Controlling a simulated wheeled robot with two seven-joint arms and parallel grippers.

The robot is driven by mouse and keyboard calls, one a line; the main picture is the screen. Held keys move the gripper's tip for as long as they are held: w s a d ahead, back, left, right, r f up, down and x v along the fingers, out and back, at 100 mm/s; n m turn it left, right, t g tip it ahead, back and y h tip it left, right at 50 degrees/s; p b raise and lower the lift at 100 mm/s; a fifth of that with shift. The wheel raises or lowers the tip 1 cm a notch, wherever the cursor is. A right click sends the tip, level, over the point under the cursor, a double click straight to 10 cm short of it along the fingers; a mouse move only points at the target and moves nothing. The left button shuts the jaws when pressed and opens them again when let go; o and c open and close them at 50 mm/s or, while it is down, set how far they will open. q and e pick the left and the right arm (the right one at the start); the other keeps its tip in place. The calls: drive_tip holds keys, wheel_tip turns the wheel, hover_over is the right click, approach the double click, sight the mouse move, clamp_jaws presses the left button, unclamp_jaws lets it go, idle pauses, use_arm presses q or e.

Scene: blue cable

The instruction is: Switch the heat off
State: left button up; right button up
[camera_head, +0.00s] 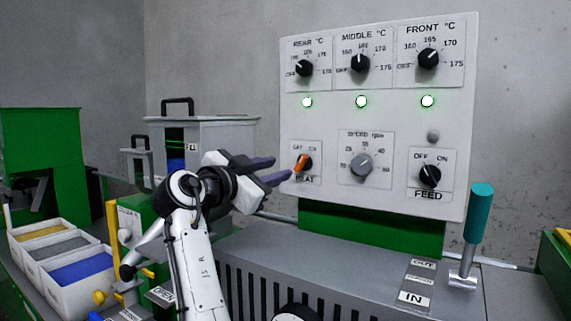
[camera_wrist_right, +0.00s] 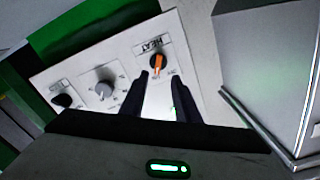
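The HEAT switch (camera_head: 302,162) is a black knob with an orange handle at the lower left of the white control panel (camera_head: 385,119). Its handle slants up to the right, toward ON. My right gripper (camera_head: 281,168) is open and empty, its two dark fingers pointing at the switch from the left. In the right wrist view the HEAT switch (camera_wrist_right: 157,63) lies just beyond the open fingertips (camera_wrist_right: 160,82), and no contact shows. My left gripper is not in view.
Three green lamps (camera_head: 361,101) glow below the temperature knobs (camera_head: 360,63). The SPEED knob (camera_head: 361,164) and FEED switch (camera_head: 430,176) are right of HEAT. A teal-handled lever (camera_head: 478,212) stands at right. A grey box (camera_head: 205,135) stands behind my right gripper.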

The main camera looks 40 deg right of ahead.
sight(300, 163)
drive_tip(key=x, duration=0.9)
drive_tip(key=shift+s+d+p, duration=0.2)
drive_tip(key=shift+s+p, duration=0.05)
drive_tip(key=shift+p, duration=0.05)
clamp_jaws()
